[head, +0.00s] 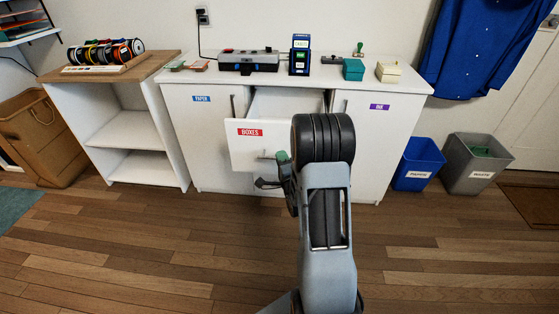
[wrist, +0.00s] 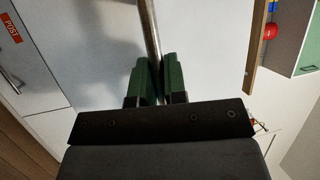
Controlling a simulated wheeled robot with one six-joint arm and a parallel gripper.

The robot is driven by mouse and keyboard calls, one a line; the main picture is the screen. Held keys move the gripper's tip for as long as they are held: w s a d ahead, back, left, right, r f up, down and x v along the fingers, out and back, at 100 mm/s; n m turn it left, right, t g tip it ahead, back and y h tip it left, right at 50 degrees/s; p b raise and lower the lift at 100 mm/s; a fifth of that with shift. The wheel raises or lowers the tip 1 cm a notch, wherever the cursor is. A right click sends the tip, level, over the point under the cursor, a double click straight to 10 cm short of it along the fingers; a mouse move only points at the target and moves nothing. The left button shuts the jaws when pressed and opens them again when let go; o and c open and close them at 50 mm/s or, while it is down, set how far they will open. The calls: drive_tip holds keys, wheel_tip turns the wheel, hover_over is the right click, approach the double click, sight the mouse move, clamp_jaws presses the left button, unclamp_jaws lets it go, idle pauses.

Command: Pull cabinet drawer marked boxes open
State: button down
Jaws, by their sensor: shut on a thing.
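The drawer marked BOXES (head: 243,148) is in the white cabinet's middle section, with a red label on its white front. It stands pulled out, and part of its inside (head: 280,102) shows behind the front. My gripper (head: 281,158) is at the drawer front, shut on the metal bar handle (head: 266,156). In the wrist view the green fingers of my gripper (wrist: 156,80) sit on either side of the handle (wrist: 149,28). My arm hides the right part of the drawer front in the head view.
Cabinet doors marked PAPER (head: 202,130) and INK (head: 372,140) flank the drawer and look shut. A blue bin (head: 417,165) and a grey bin (head: 475,165) stand to the right. An open shelf (head: 130,130) stands to the left. The wooden floor (head: 150,245) in front is clear.

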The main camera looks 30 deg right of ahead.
drive_tip(key=shift+s, duration=0.1)
drive_tip(key=c, duration=1.2)
unclamp_jaws()
